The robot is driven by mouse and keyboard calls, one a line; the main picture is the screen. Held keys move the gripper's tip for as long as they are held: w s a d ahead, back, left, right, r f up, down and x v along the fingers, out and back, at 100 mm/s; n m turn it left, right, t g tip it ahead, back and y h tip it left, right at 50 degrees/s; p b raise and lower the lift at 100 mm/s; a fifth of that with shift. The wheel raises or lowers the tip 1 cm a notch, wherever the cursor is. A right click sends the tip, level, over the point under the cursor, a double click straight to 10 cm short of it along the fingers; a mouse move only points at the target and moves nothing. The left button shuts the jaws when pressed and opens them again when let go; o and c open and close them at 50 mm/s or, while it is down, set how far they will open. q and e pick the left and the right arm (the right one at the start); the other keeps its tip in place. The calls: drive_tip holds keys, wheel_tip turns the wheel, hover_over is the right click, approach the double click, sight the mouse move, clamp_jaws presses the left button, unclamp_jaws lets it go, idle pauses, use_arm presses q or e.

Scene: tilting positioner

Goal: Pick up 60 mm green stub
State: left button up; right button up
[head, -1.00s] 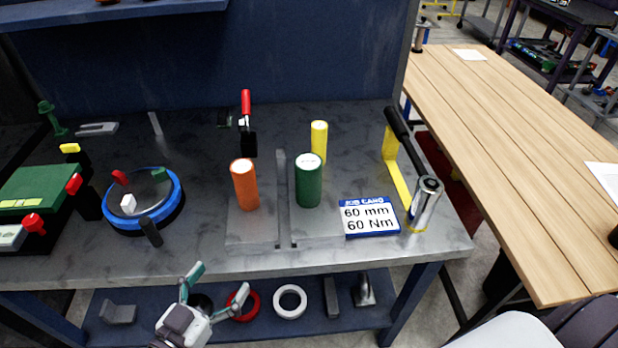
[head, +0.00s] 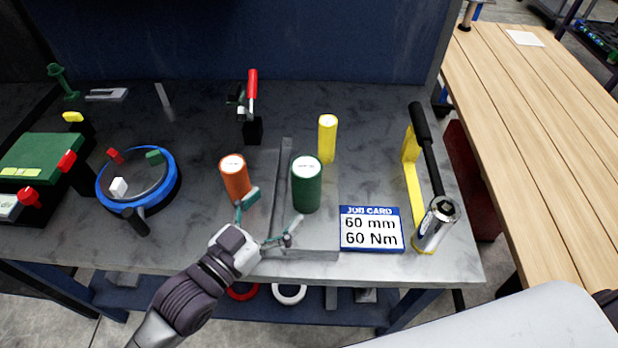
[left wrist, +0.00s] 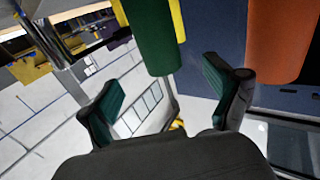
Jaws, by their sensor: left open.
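The green stub (head: 307,188) stands upright on the bench, right of a low grey divider (head: 281,190). It also shows in the left wrist view (left wrist: 153,32), at the top, beyond and between my fingers. My left gripper (head: 272,216) is open and empty, in front of the green stub and to its left in the head view, with its fingers pointing towards it. In the left wrist view the open fingers (left wrist: 168,92) are apart from the stub. The job card (head: 371,230) reads 60 mm and 60 Nm. My right gripper is not in view.
An orange stub (head: 235,180) stands close left of the divider. A yellow cylinder (head: 327,140) stands behind the green stub. A torque wrench (head: 436,222) leans in a yellow holder at right. A red-handled clamp (head: 252,105) is behind. A blue-ringed dish (head: 172,187) sits left.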

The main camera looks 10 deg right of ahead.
sight(297, 186)
use_arm(q)
drive_tip(key=x, duration=0.4)
drive_tip(key=shift+w+d+p, duration=0.2)
drive_tip(key=shift+d+p, duration=0.05)
drive_tip(key=shift+p, duration=0.1)
drive_tip(key=shift+w+d, duration=0.2)
drive_tip(key=p+x, duration=0.1)
drive_tip(key=x, duration=0.3)
drive_tip(key=shift+w+d+f+p, duration=0.1)
drive_tip(key=shift+w+d+p, duration=0.15)
drive_tip(key=shift+p, duration=0.15)
drive_tip(key=shift+s+a, duration=0.1)
drive_tip(key=shift+s, duration=0.05)
drive_tip(key=shift+c, duration=1.2)
clamp_jaws()
